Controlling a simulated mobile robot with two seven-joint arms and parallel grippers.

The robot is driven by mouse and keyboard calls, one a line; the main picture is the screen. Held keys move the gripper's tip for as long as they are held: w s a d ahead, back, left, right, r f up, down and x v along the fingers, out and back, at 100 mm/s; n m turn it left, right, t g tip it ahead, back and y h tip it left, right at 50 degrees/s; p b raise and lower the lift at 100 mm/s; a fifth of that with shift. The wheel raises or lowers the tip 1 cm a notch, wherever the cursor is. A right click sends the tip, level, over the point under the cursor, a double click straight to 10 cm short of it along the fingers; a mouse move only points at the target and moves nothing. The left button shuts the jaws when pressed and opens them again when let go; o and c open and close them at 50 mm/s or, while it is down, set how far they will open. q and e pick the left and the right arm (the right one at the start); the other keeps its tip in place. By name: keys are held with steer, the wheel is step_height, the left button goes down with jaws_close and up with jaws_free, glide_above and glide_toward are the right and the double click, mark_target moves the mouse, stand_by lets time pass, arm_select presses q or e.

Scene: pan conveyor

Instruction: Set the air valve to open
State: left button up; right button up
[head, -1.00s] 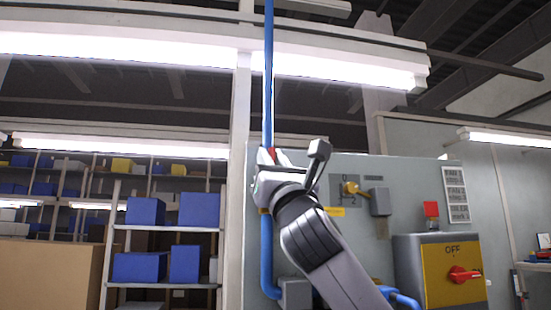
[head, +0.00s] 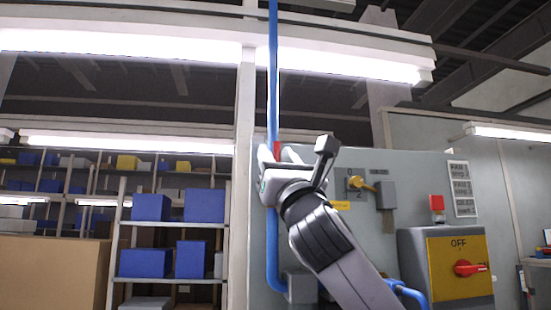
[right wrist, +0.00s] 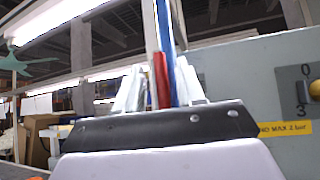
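The blue air pipe (head: 273,80) runs down the left side of the grey panel. The air valve shows as a red lever (head: 277,149) on this pipe; its body is hidden behind my right gripper. In the right wrist view the red lever (right wrist: 161,80) looks upright, along the pipe. My right gripper (head: 279,154) is open at the valve, with a finger on either side of the red lever. In the right wrist view gaps show between the fingers (right wrist: 160,92) and the lever; I cannot tell whether they touch it. My left gripper is not in view.
The grey panel (head: 400,165) carries a yellow selector knob (head: 360,183) close to the right of my arm. A yellow box with a red OFF switch (head: 468,268) stands lower right. Shelves with blue boxes (head: 204,205) are at left, beyond a white post (head: 241,180).

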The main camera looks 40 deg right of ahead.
steer(key=b+v, duration=0.2)
steer(key=v, duration=0.4)
steer(key=shift+f, duration=0.1)
stand_by(0.5)
